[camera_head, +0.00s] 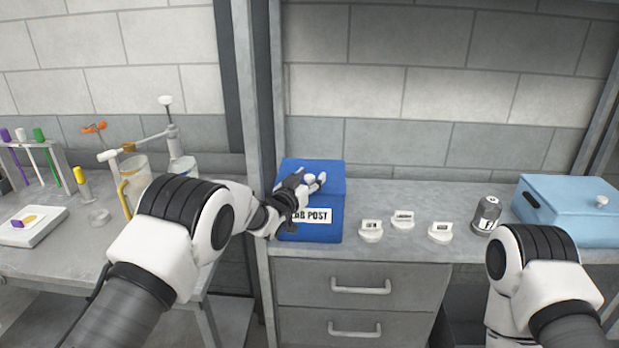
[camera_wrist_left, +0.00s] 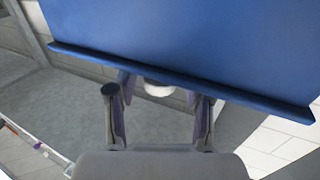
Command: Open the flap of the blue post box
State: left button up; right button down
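The blue post box (camera_head: 334,206) stands on the grey bench in the head view, with a white "LAB POST" label on its front, partly covered by my left gripper (camera_head: 305,184). The gripper reaches over the box's front and top from the left. In the left wrist view, a blue panel (camera_wrist_left: 190,45) with a raised edge fills the top. The left gripper (camera_wrist_left: 160,98) has its fingers apart, their tips partly behind that edge. A white rounded piece (camera_wrist_left: 158,90) shows between them, with gaps on both sides. Whether the panel is the flap, I cannot tell. My right gripper is out of view.
Several white labelled pieces (camera_head: 402,220) and a grey labelled canister (camera_head: 486,214) stand right of the post box. A light blue lidded box (camera_head: 572,208) is at the far right. A grey post (camera_head: 258,130) rises close to the post box's left.

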pick_arm(q)
grip_shut()
jog(key=shift+r, duration=0.2)
jog(key=shift+w+r+g+p, duration=0.15)
jog(key=shift+r+g+p, duration=0.2)
jog(key=shift+r+p, duration=0.25)
jog(key=shift+w+r+g+p, duration=0.15)
jog(key=shift+r+g+p, duration=0.2)
jog(key=shift+r+p, duration=0.25)
jog(key=w+r+p, duration=0.3)
jog(key=w+r, duration=0.1)
jog(key=r, duration=0.2)
jog(key=shift+r, duration=0.35)
jog(key=shift+w, duration=0.1)
